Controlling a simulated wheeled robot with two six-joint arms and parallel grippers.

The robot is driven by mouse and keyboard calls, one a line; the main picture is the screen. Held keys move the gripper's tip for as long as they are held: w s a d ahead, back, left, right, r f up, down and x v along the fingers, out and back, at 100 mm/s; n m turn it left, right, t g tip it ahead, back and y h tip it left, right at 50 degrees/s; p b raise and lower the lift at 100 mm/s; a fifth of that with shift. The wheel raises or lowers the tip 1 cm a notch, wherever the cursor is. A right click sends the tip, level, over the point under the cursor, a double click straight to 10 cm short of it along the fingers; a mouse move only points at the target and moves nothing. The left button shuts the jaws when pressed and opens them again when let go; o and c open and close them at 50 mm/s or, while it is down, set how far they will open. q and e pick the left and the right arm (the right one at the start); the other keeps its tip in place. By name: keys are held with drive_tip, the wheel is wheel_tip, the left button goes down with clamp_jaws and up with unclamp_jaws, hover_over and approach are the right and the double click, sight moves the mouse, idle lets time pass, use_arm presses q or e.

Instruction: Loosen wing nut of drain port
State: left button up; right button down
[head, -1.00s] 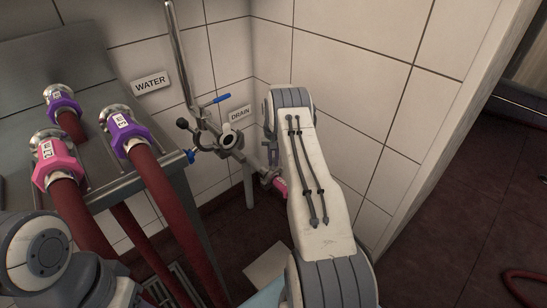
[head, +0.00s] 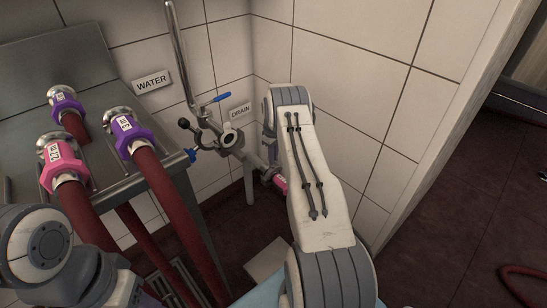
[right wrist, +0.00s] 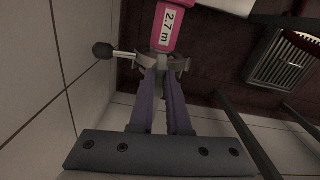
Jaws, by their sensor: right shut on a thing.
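The drain port is a steel valve pipe (head: 235,142) with a blue lever, below the DRAIN sign in the head view. A pink hose end (head: 280,184) joins the pipe's lower end beside my right arm. In the right wrist view the pink hose end (right wrist: 166,28) carries a "2.7 m" label, and a metal clamp ring (right wrist: 180,63) lies around the joint. My right gripper (right wrist: 166,74) has its fingers close together at the clamp, shut on the wing nut, which the fingers mostly hide. In the head view my arm hides these fingertips. My left gripper is out of view.
A steel sink table (head: 185,165) on the left holds hose ends with purple (head: 130,135) and pink (head: 62,160) fittings. Tiled walls stand close behind the drain pipe. A floor grate (right wrist: 285,60) shows in the right wrist view. A red hose (head: 525,275) lies at far right.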

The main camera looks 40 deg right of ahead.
drive_tip(key=n, duration=0.4)
drive_tip(key=shift+n, duration=0.4)
drive_tip(key=n, duration=0.3)
drive_tip(key=shift+n, duration=0.3)
drive_tip(key=n, duration=0.4)
drive_tip(key=shift+n+p, duration=0.3)
drive_tip(key=shift+n, duration=1.8)
drive_tip(key=c, duration=0.9)
unclamp_jaws()
